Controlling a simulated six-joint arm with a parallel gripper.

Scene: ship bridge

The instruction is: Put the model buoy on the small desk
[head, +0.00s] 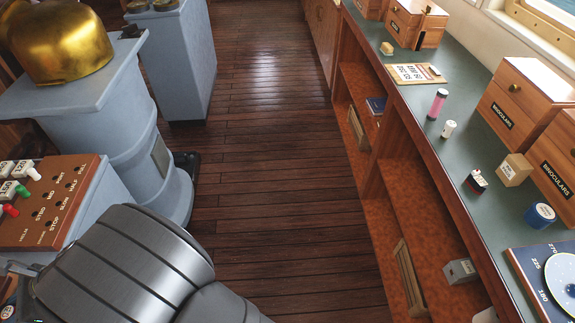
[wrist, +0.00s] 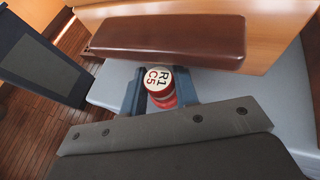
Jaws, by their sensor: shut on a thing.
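In the wrist view a small red piece with a round white top, marked in red letters, looks like the model buoy (wrist: 158,80). My gripper (wrist: 161,92) is shut on it, with a blue-grey finger on each side. A pale grey-blue surface (wrist: 220,98) shows behind and below the held piece. I cannot tell whether the piece touches it, or whether this surface is the small desk. In the head view my gripper and the held piece do not show; my grey arm link fills the lower left.
In the wrist view a brown padded block (wrist: 168,40) on a wooden panel is close beyond the fingers. In the head view a long green-topped counter (head: 455,130) carries several small items and boxes. A control panel (head: 50,205) and brass-topped pedestal (head: 150,140) stand left. The floor between is clear.

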